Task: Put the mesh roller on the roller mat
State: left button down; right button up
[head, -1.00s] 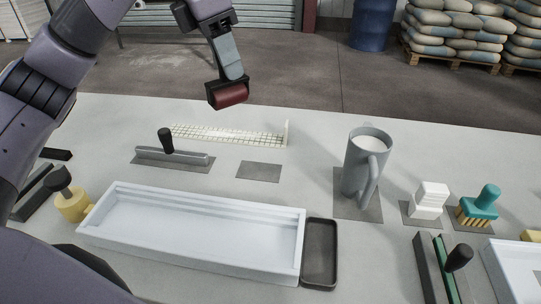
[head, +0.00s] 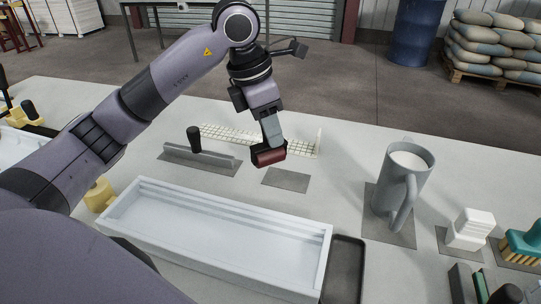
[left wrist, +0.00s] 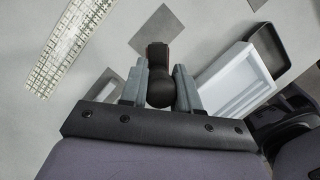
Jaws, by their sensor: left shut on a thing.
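The mesh roller, a dark red cylinder (head: 271,158) on a black holder, hangs from my left gripper (head: 270,136). In the left wrist view its black handle (left wrist: 160,92) sits between the two grey fingers of my left gripper (left wrist: 161,88), which are shut on it. The roller mat is a flat, bare grey rectangle (head: 288,181) on the table; it also shows in the left wrist view (left wrist: 157,31). In the head view the roller appears just beyond the mat's far left edge, seemingly above the table; the exact gap is unclear. My right gripper is not in view.
A white mesh strip (head: 226,131) lies behind the roller. A black-knobbed float (head: 200,155) rests on its own mat to the left. A long white mould (head: 215,255) is in front. A grey jug (head: 400,184) stands to the right.

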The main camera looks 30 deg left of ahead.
aim_at(267, 144)
pick_arm(q)
jog(key=shift+f, duration=3.1)
jog(key=shift+f+b, duration=0.2)
jog(key=shift+b, duration=0.1)
jog(key=c, duration=0.8)
grip_release()
jog(key=shift+r, duration=0.1)
jog(key=p+v, duration=0.1)
jog(key=v, duration=1)
jog(key=shift+s+r, duration=0.1)
jog(key=shift+r, duration=0.3)
jog(key=shift+s+r, duration=0.1)
jog(key=shift+r, duration=0.05)
